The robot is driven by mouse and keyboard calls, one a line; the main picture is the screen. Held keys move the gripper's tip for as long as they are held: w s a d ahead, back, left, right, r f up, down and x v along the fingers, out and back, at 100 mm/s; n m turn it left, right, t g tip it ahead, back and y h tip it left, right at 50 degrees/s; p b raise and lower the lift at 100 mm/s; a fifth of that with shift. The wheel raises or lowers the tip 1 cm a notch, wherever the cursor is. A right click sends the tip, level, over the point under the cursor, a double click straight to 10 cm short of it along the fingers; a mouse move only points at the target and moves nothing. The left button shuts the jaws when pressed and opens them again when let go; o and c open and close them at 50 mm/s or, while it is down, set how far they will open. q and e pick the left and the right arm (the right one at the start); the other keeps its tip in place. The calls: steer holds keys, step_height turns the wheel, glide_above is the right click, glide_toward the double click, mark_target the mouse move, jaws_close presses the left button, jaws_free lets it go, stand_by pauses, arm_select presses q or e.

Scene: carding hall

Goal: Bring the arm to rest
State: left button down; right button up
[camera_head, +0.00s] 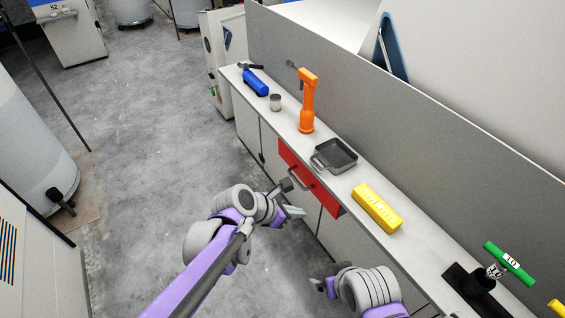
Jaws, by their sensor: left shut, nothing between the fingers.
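My left arm, purple and grey, reaches in from the lower left. Its gripper (294,212) is shut and empty, in front of the counter's cabinet fronts. In the picture it is just below the dark handle (298,180) of a red drawer (316,188); I cannot tell whether they touch. My right arm shows at the bottom centre, folded low. Its gripper (324,284) is small and partly hidden, so its fingers cannot be made out.
Floor (150,150) left is clear.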

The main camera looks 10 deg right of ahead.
arm_select(q)
steer(key=s+a+r+m+y+p, duration=0.1)
steer(key=s+a+m, duration=0.4)
steer(key=a, duration=0.5)
steer(key=s+a+r+m+t+y+p, duration=0.1)
steer(key=s+a+r+m+y+p, duration=0.1)
steer(key=a+m, duration=0.7)
steer(key=s+a+r+m+t+y+p, duration=0.1)
steer(key=s+a+m+y+p, duration=0.2)
steer(key=s+a+m+y, duration=0.2)
steer(key=s+a+m, duration=0.3)
steer(key=a, duration=0.4)
steer(key=shift+s+r+p, duration=0.25)
steer(key=shift+s+p, duration=0.1)
steer(key=shift+s, duration=0.05)
